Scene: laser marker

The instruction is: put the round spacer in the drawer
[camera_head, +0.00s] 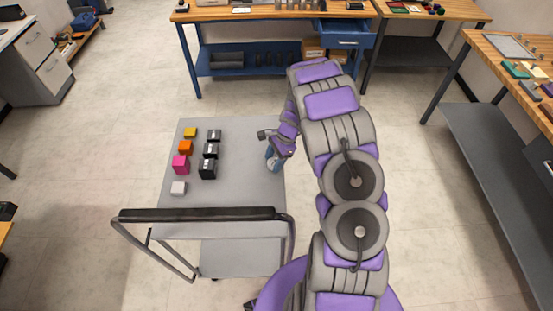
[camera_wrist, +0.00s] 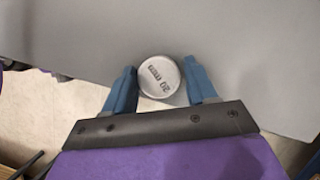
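A round grey metal disc with dark lettering, which looks like the round spacer (camera_wrist: 159,78), is between the two blue fingers of my gripper (camera_wrist: 160,82) in the wrist view. The fingers flank it closely on both sides. I cannot tell whether they touch it, or whether it rests on the grey cart top or is held above it. In the head view my gripper (camera_head: 272,159) is over the right edge of the cart. The drawer (camera_head: 347,41), under the right end of the blue bench at the back, appears pulled open.
The grey cart (camera_head: 235,185) carries yellow, orange and pink blocks (camera_head: 181,163), several black blocks (camera_head: 208,167) and a white block (camera_head: 178,188). Its dark handle (camera_head: 195,214) is at the near side. Clear floor lies between cart and blue bench (camera_head: 250,14). Another bench (camera_head: 490,120) stands right.

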